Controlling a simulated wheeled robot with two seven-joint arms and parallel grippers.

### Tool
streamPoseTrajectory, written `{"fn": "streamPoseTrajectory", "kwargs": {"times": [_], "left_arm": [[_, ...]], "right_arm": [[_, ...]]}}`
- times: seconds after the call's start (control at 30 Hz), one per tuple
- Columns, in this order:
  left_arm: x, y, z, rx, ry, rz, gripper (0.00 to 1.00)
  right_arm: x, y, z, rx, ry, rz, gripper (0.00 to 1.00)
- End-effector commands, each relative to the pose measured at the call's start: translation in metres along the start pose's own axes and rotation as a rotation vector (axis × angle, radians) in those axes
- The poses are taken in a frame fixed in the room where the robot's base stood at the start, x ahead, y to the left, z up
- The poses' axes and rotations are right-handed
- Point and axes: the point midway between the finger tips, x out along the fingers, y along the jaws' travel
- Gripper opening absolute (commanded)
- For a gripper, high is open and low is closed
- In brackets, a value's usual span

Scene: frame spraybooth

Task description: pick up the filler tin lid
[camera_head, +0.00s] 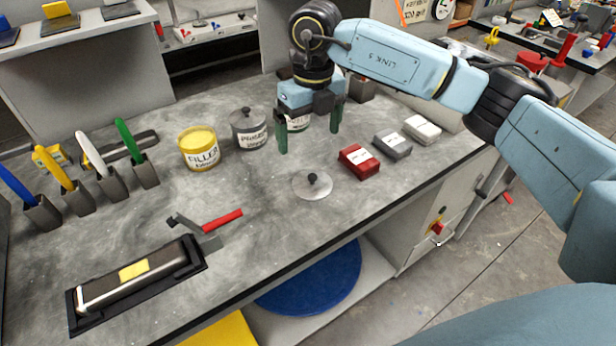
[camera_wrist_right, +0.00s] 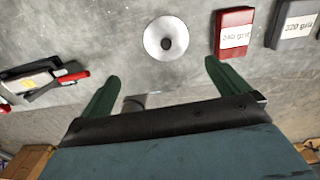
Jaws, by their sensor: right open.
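The filler tin lid (camera_head: 313,187) is a flat grey metal disc with a dark knob, lying on the grey workbench (camera_head: 270,240). In the right wrist view the lid (camera_wrist_right: 166,38) lies beyond the fingertips, roughly centred between them. My right gripper (camera_head: 309,141) has green fingers spread apart and empty. It hangs above the bench, behind the lid in the head view, and does not touch it. The gripper's fingers also show in the right wrist view (camera_wrist_right: 160,73). The yellow filler tin (camera_head: 199,149) stands to the left. My left gripper is out of view.
A lidded grey primer tin (camera_head: 248,129) stands left of the gripper, and another labelled tin is partly hidden behind it. Red (camera_head: 359,161), dark grey (camera_head: 393,143) and white (camera_head: 422,129) blocks lie to the right. A red-handled tool (camera_head: 221,219) lies front left. Bare bench surrounds the lid.

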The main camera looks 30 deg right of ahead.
Motion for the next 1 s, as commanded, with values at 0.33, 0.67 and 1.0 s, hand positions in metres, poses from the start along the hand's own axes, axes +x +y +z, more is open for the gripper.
{"fn": "streamPoseTrajectory", "kwargs": {"times": [0.33,0.67,1.0], "left_arm": [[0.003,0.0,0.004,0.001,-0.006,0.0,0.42],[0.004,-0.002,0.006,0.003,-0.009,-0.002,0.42],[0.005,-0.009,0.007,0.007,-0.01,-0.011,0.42]], "right_arm": [[0.049,-0.013,-0.002,0.019,0.012,-0.042,1.0],[0.08,-0.013,-0.002,0.016,0.008,-0.04,1.0],[0.123,-0.012,-0.002,0.017,0.011,-0.04,1.0]]}}
